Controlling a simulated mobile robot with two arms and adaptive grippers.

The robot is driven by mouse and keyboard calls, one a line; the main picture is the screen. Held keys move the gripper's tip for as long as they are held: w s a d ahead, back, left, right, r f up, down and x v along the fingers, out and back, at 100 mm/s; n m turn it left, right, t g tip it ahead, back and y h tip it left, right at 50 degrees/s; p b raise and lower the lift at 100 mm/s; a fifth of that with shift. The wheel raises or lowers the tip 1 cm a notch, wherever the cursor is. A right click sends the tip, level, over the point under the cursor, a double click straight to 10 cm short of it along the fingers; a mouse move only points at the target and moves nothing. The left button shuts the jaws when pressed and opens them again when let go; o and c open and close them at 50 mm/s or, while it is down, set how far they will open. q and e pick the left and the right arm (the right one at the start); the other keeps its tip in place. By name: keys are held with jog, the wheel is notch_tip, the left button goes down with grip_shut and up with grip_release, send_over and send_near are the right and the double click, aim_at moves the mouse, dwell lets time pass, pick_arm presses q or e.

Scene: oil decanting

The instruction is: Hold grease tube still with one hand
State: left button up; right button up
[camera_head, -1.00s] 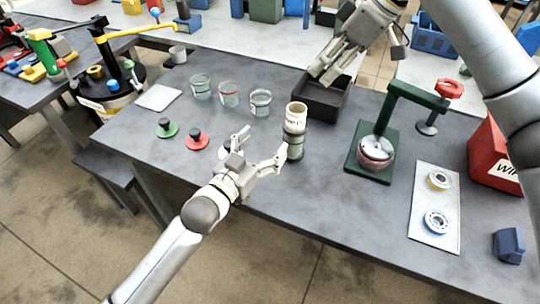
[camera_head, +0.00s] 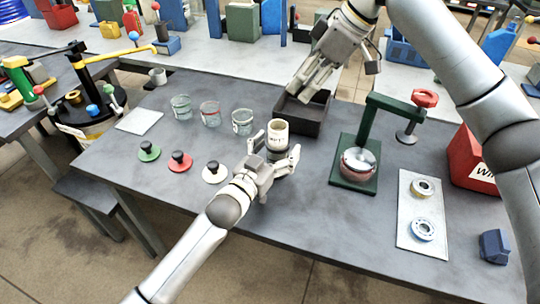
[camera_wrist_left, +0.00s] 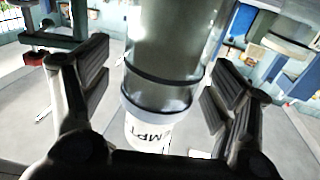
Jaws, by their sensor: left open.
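The grease tube (camera_head: 278,135), a pale cylinder with dark bands and lettering, stands upright on the grey bench in the head view. My left gripper (camera_head: 276,150) is open around it, one finger on each side. In the left wrist view the tube (camera_wrist_left: 165,65) lies between the two open fingers (camera_wrist_left: 155,95), with gaps visible on both sides.
The black bin (camera_head: 302,122) stands behind the tube. Several glass cups (camera_head: 210,114) and coloured knobbed discs (camera_head: 180,162) are to the left. A green press (camera_head: 356,172) stands to the right, near a white board (camera_head: 408,218) with rings and a red box (camera_head: 472,158).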

pick_arm(q)
jog(key=shift+w+d, duration=0.1)
jog(key=shift+w, duration=0.05)
jog(key=c, duration=1.3)
